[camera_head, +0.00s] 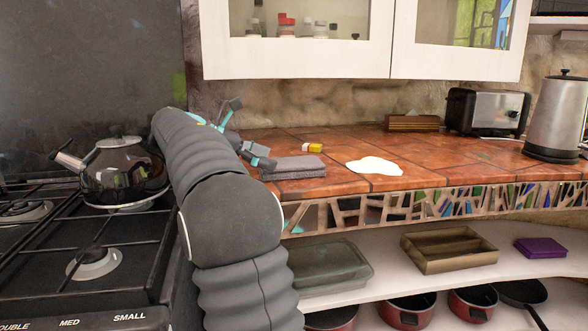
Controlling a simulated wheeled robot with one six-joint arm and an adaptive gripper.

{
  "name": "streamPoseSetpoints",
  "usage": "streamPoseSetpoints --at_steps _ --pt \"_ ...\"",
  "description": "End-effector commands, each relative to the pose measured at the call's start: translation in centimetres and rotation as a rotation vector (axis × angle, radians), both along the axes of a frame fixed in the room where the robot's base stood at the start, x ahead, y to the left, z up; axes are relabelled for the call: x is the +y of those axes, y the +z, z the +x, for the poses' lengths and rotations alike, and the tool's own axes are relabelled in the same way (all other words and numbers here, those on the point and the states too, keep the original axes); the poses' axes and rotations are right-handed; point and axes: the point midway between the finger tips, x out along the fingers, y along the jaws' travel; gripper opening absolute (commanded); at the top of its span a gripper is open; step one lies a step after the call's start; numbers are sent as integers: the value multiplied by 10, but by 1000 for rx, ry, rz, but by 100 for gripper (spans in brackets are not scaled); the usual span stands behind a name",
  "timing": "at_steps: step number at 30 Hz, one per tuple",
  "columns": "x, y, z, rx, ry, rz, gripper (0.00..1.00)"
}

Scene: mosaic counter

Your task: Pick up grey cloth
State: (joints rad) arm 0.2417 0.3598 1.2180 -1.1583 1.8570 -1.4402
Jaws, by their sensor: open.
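The grey cloth (297,167) lies folded flat on the orange tiled counter (350,140), near its front left end. My gripper (252,132) is over the counter just left of the cloth, with its fingers spread apart and nothing seen between them. One finger is beside the left end of the cloth; I cannot tell whether it touches. My arm covers the counter's left end and part of the gripper.
A white puddle-like patch (374,166) and a small yellow and red item (313,148) are near the cloth. A kettle (122,170) stands on the stove at left. White cupboards (300,56) hang above.

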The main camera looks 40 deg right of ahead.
Motion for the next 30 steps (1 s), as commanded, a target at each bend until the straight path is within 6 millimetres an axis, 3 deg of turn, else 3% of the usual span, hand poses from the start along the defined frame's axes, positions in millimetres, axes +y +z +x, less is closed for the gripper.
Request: streamPoseSetpoints --at_steps 6,14,20,30 --pt "-21 -16 -5 0 3 0 100" --pt "-24 -15 -6 0 4 0 100" --pt "-25 -15 -6 1 4 0 53" --pt "-25 -14 -6 0 3 0 52"
